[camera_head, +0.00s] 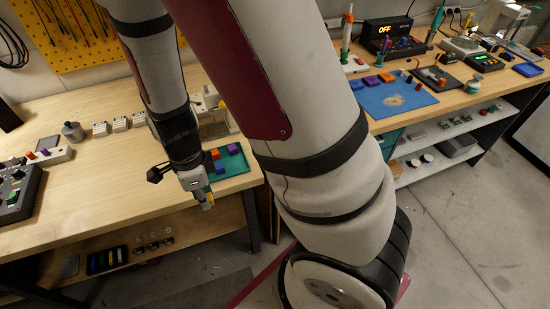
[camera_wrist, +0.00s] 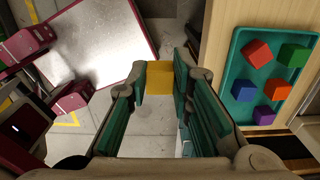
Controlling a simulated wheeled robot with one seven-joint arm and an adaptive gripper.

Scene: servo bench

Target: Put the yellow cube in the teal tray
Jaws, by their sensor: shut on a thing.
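The yellow cube (camera_wrist: 160,77) is between the fingertips of my gripper (camera_wrist: 162,84) in the wrist view, and the gripper is shut on it. In the head view my gripper (camera_head: 207,201) hangs just off the front edge of the bench, with a bit of yellow at its tip. The teal tray (camera_head: 238,166) lies on the bench near its right corner, partly hidden behind my arm. In the wrist view the tray (camera_wrist: 235,70) is to the right of the gripper, apart from it, and holds several coloured blocks.
Below the gripper is bare floor (camera_wrist: 140,115). The wooden bench top (camera_head: 100,180) is clear left of the gripper. A second bench holds a blue mat (camera_head: 395,98).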

